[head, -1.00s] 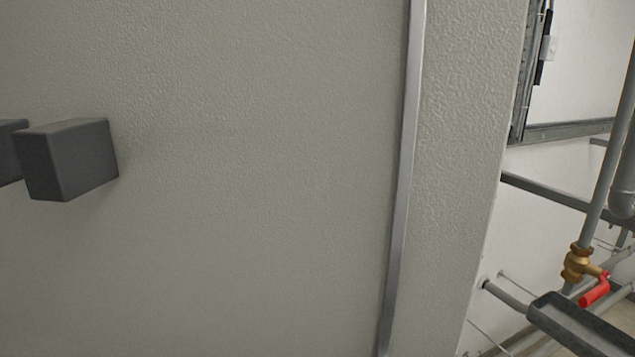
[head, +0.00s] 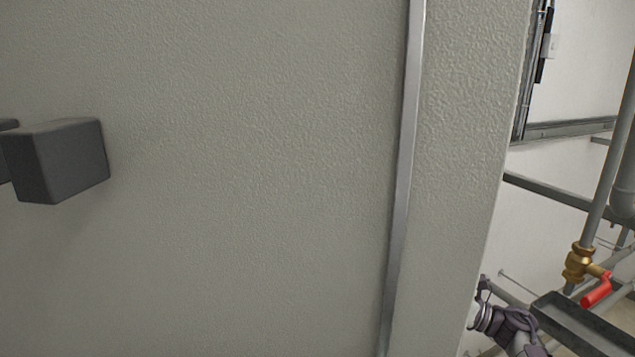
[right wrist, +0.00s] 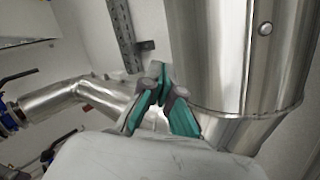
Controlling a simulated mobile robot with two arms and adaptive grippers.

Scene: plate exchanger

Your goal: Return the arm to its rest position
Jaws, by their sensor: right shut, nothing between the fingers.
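My right gripper (right wrist: 160,85) shows in the right wrist view with its grey and green fingers drawn together at the tips. It is shut with nothing held between the fingers. Behind it are shiny metal-clad pipes; I cannot tell how far the fingers are from them. In the head view, part of my right arm shows at the lower right, just beyond the edge of the pale panel. My left gripper is in neither view.
A pale textured panel (head: 250,180) with a metal strip (head: 402,170) fills most of the head view. A dark block (head: 58,160) sticks out at left. At right are a brass valve (head: 579,262) with a red handle (head: 597,291), grey pipes and a dark tray-like channel (head: 585,325).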

